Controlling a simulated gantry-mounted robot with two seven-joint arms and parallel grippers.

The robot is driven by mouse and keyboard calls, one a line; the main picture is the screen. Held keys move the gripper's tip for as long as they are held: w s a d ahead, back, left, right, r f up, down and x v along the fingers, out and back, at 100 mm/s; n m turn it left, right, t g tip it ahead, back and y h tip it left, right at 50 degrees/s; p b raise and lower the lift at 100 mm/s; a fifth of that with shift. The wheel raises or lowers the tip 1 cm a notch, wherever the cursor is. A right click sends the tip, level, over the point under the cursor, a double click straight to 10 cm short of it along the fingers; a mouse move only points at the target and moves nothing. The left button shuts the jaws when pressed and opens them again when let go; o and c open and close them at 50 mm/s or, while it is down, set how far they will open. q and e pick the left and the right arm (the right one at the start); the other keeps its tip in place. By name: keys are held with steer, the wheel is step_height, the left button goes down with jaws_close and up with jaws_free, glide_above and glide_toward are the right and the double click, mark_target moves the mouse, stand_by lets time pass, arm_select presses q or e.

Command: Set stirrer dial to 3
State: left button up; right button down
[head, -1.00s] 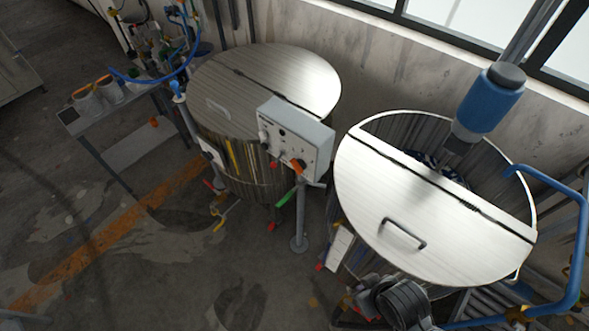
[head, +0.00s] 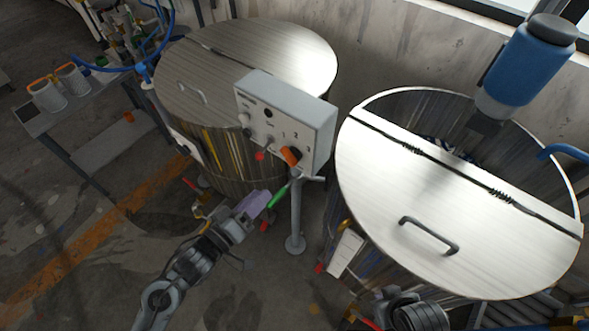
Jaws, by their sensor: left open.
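The control box (head: 262,105) is a light grey panel on a post between two steel vessels. An orange dial (head: 290,156) sits low on the right of its front face, with small number marks above it. I cannot tell which mark it points at. Smaller dark knobs and a red button (head: 259,156) sit to its left. My left gripper (head: 264,200) is open and empty, below and left of the dial, apart from the box. A green handle (head: 279,197) shows just beside its fingertips.
The closed vessel (head: 270,60) stands behind the box. The half-open vessel (head: 450,210), with a handled lid, stands to the right. The post (head: 296,220) stands under the box. A side table (head: 50,120) with cups is at left. Open floor lies in front.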

mark_target(287, 161)
arm_select(q)
steer(key=shift+t, duration=0.3)
steer(key=x, duration=0.7)
steer(key=r+x, duration=0.1)
steer(key=x, duration=0.3)
steer(key=shift+w+a, duration=0.2)
steer(key=shift+w, duration=0.2)
steer(key=shift+c, duration=0.4)
jaws_close()
